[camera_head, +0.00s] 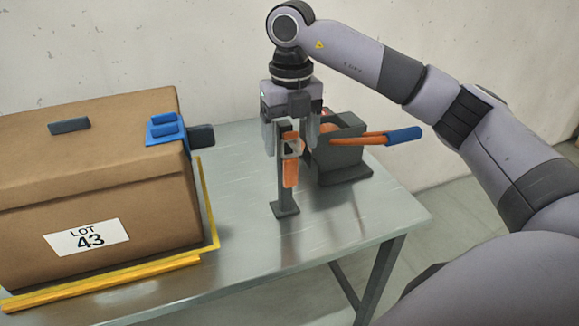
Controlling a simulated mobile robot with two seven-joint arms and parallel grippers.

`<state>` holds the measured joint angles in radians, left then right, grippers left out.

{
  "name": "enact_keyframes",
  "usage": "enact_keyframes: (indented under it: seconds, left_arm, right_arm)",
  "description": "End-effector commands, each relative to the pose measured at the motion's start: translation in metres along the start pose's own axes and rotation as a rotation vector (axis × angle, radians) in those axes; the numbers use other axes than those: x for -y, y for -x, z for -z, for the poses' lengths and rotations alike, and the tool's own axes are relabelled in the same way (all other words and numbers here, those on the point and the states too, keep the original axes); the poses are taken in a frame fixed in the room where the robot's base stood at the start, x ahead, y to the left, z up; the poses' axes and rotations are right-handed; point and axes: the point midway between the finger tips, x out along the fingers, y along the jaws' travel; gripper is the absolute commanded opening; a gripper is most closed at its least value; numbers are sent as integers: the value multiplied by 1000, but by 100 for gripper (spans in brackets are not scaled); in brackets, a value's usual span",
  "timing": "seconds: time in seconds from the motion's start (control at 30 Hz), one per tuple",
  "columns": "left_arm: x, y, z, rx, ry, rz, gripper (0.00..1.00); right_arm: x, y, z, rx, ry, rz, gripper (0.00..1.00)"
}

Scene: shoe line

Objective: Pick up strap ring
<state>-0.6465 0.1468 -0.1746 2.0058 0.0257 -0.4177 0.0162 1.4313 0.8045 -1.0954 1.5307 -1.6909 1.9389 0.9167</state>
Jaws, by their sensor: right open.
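My right gripper (290,149) points straight down over the table, jaws open. Its two fingers are on either side of the top of a dark grey stand (285,207). An orange strap (291,174) hangs at the front of this stand, with a small pale ring-like part (293,147) at its top between the fingers. I cannot tell whether the fingers touch the ring or the post. The upper end of the stand is partly hidden by the gripper. My left gripper is not in view.
A dark holder (341,160) stands right behind the post, with an orange tool with a blue end (403,135) sticking out right. A large brown box (90,200) labelled LOT 43, with a blue clip (166,129), sits left inside a yellow edging (120,282). The table's front right (370,215) is clear.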

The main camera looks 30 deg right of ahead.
Motion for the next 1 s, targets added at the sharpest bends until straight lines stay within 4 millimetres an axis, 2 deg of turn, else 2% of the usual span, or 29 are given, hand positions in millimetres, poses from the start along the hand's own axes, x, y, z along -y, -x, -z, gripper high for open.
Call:
enact_keyframes:
  seconds: [0.1,0.2,0.47,0.6,0.67,1.0]
  left_arm:
    - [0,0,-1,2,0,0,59]
    - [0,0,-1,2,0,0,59]
    - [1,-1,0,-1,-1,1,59]
    - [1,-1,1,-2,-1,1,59]
    - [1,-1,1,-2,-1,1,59]
    - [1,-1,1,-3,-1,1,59]
  right_arm:
    - [0,-19,0,-3,-1,1,74]
    - [0,-28,0,-2,0,0,74]
    - [0,-30,0,0,0,0,74]
    - [0,-30,0,0,0,0,29]
    - [0,-30,0,0,0,0,12]
    - [0,-27,0,1,0,-1,12]
